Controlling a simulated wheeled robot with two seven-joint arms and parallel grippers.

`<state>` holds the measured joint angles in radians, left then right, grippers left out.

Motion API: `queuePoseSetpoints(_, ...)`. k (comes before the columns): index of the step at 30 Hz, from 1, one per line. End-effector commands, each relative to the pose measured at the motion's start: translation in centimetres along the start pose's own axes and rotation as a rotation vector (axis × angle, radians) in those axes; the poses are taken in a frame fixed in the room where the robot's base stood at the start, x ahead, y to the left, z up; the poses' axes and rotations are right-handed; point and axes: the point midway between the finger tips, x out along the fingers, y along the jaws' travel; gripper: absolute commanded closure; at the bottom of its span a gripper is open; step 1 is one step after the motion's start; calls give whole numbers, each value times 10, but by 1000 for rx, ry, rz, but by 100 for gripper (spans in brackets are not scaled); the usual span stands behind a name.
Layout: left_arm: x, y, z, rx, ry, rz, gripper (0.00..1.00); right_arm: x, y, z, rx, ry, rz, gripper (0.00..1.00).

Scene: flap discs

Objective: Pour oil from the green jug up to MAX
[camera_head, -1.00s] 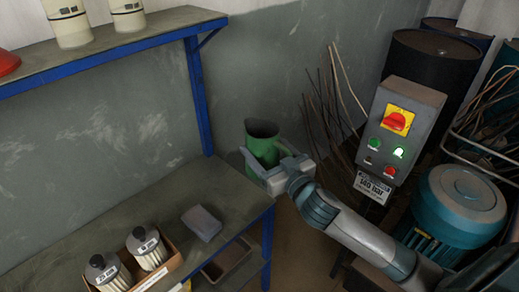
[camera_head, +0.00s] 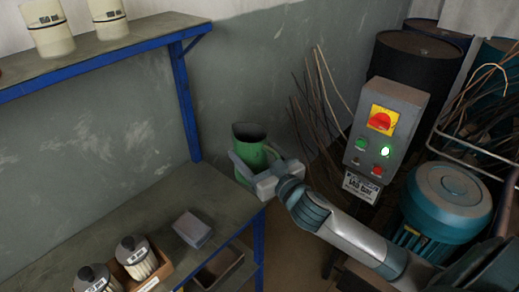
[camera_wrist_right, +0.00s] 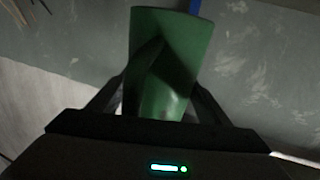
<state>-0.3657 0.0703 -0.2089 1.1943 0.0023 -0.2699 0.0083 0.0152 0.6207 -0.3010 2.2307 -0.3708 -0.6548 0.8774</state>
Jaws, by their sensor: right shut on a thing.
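The green jug (camera_head: 250,150) is upright, with its dark open mouth facing up, beyond the right end of the bench in the head view. My right gripper (camera_head: 254,172) is shut on the jug, its fingers on either side of the body. The jug also fills the middle of the right wrist view (camera_wrist_right: 168,60), between the two dark fingers. The oil level inside the jug cannot be seen. No MAX mark can be made out. My left gripper is not in view.
A bench (camera_head: 150,220) holds a grey block (camera_head: 192,229) and a cardboard box (camera_head: 150,284) with bottle-like filters (camera_head: 136,257). A blue-edged shelf (camera_head: 100,52) is above. A control box (camera_head: 385,135) with a lit green lamp, a teal motor (camera_head: 452,200) and drums (camera_head: 418,75) stand at right.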

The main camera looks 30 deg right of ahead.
Motion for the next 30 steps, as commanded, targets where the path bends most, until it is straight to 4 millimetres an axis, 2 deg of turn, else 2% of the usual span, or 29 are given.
queuePoseSetpoints(5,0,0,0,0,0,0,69,-5,-11,-1,3,6,3,69)
queuePoseSetpoints(21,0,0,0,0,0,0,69,-40,-72,-6,5,8,54,69)
queuePoseSetpoints(30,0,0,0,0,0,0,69,-52,-86,-11,2,2,83,69)
